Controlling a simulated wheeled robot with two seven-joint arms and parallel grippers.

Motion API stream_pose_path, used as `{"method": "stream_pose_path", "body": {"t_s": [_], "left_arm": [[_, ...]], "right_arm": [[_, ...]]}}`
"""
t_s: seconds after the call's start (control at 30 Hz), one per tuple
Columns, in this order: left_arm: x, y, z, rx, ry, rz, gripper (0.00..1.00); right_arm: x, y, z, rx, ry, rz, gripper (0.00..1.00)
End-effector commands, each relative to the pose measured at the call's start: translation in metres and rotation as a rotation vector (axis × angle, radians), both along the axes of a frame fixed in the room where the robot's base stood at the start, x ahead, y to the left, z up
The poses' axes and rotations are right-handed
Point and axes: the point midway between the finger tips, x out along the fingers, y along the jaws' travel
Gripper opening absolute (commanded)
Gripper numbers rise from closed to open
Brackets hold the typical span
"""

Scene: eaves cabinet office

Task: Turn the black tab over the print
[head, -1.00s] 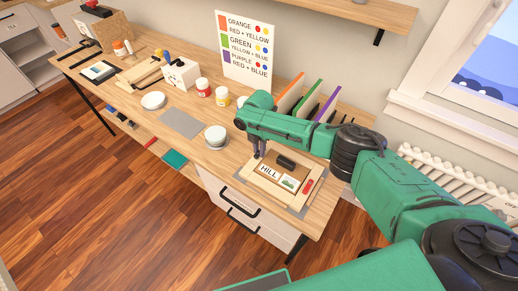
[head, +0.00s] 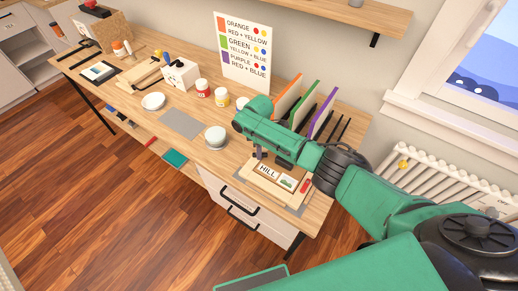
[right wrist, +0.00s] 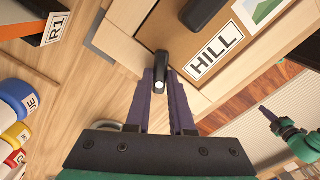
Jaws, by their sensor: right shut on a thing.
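A wooden frame (head: 263,193) lies flat on the desk, with a HILL label (head: 267,171) and a small print (head: 287,182) showing a green hill. The label also shows in the right wrist view (right wrist: 214,52), with the print's edge (right wrist: 264,8) at the top. My right gripper (right wrist: 162,78) is at the frame's corner, its dark fingers shut on a small black tab (right wrist: 161,70). A second black piece (right wrist: 201,12) lies on the brown backing board. In the head view my right arm partly covers the frame. My left gripper (right wrist: 268,115) shows at the right wrist view's edge, its jaws unclear.
Orange, green and purple upright panels (head: 305,104) stand behind the frame. Paint jars (head: 203,88) and a white round pot (head: 215,137) stand to its left. A grey mat (head: 181,123) lies bare on the desk. A drawer cabinet (head: 243,214) is below.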

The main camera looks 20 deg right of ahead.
Motion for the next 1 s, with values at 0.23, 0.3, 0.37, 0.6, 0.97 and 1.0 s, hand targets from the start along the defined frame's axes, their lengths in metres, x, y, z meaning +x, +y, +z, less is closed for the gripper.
{"method": "stream_pose_path", "body": {"t_s": [0.23, 0.3, 0.37, 0.6, 0.97, 1.0], "left_arm": [[0.0, 0.0, 0.01, 0.0, 0.0, 0.0, 0.0], [0.0, 0.0, 0.012, 0.0, 0.0, 0.0, 0.0], [0.0, 0.0, 0.013, 0.0, 0.0, 0.0, 0.0], [0.0, 0.0, 0.017, 0.0, 0.0, 0.0, 0.0], [0.0, 0.0, 0.019, 0.0, 0.0, 0.0, 0.0], [0.0, 0.0, 0.019, 0.0, 0.0, 0.0, 0.0]], "right_arm": [[-0.002, 0.002, 0.002, 0.002, 0.0, -0.229, 0.0], [-0.002, 0.002, 0.002, 0.002, -0.001, -0.29, 0.0], [-0.003, 0.003, 0.002, 0.002, 0.0, -0.34, 0.0], [-0.003, 0.003, 0.002, 0.001, 0.0, -0.5, 0.0], [-0.004, 0.004, 0.001, 0.0, -0.002, -0.605, 0.0], [-0.004, 0.004, 0.001, 0.0, -0.001, -0.608, 0.0]]}}
